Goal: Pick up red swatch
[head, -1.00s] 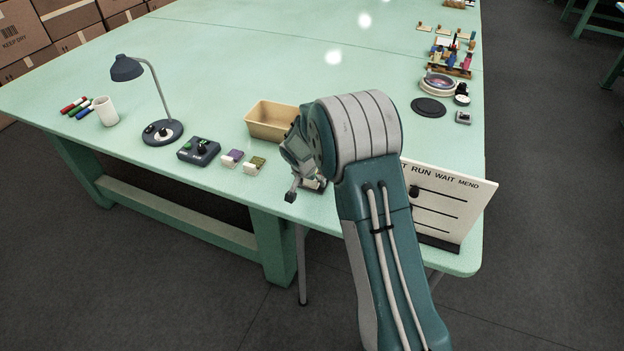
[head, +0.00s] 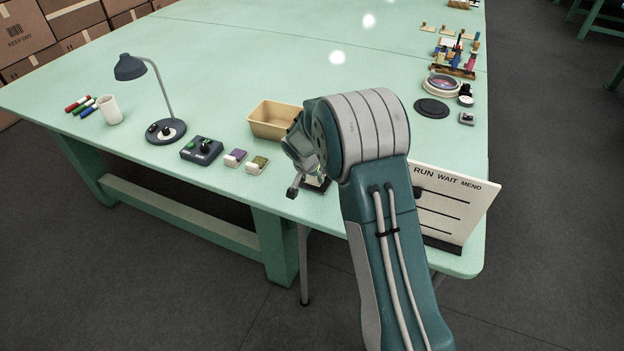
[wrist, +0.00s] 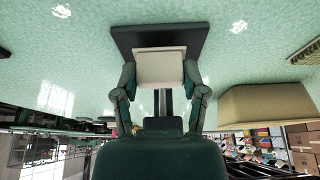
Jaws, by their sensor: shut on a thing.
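My gripper (wrist: 160,78) is shut on a pale block (wrist: 160,66) in the wrist view, with one finger at each side. The block resembles the pale parts of the other swatches. A dark square piece (wrist: 122,38) shows behind it; I cannot tell whether they are joined. No red face shows, so the held swatch's colour is hidden. In the head view my gripper (head: 294,190) is at the table's front edge, and my arm covers most of what it holds. I cannot tell whether the block is clear of the table.
A tan tray (head: 272,134) stands just behind my gripper. A purple swatch (head: 235,157) and a green swatch (head: 258,165) lie to its left, beside a control box (head: 201,150) and a lamp (head: 131,67). A sign board (head: 455,205) stands at right.

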